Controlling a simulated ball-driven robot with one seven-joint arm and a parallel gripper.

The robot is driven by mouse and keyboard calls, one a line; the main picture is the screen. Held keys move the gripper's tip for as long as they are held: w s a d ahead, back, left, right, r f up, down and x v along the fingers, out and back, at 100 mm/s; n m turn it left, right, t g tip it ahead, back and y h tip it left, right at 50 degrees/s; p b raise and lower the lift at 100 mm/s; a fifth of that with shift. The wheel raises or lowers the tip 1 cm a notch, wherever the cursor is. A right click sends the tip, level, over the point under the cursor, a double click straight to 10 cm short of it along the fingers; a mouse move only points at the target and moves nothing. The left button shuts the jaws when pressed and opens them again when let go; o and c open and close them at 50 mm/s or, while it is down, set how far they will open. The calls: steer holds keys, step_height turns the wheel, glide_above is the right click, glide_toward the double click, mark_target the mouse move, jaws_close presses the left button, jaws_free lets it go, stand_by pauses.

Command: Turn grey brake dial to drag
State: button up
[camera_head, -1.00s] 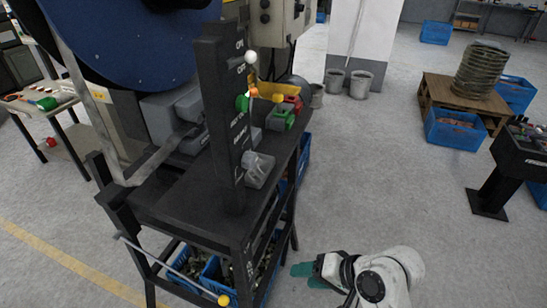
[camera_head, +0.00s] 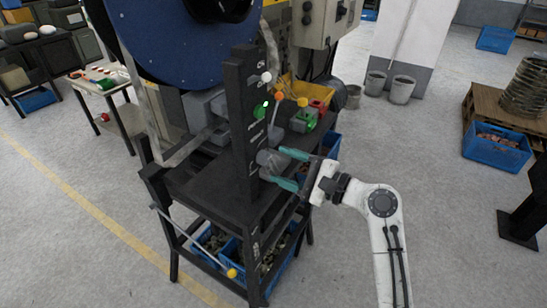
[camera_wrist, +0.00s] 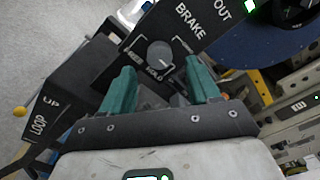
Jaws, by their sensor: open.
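The grey brake dial (camera_wrist: 160,55) is a round knob with a pale pointer line. It sits on a black panel (camera_wrist: 115,67) marked BRAKE, with HOLD legible below it and other lettering partly hidden or blurred. In the head view the dial (camera_head: 268,157) is on the lower part of the black post (camera_head: 240,120). My gripper (camera_wrist: 160,67) is open, its two teal fingers either side of the dial in the wrist view. In the head view my gripper (camera_head: 277,164) reaches the dial from the right. I cannot tell whether the fingers touch it.
A white-knobbed lever (camera_head: 266,77), an orange knob (camera_head: 279,96) and a green button (camera_head: 260,111) are above the dial. A yellow-tipped lever (camera_head: 231,273) sticks out low in front. A blue reel (camera_head: 180,45) stands behind.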

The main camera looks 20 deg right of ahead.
mark_target(268, 160)
steer(key=shift+x, duration=1.8)
steer(key=shift+c, duration=0.3)
steer(key=c, duration=1)
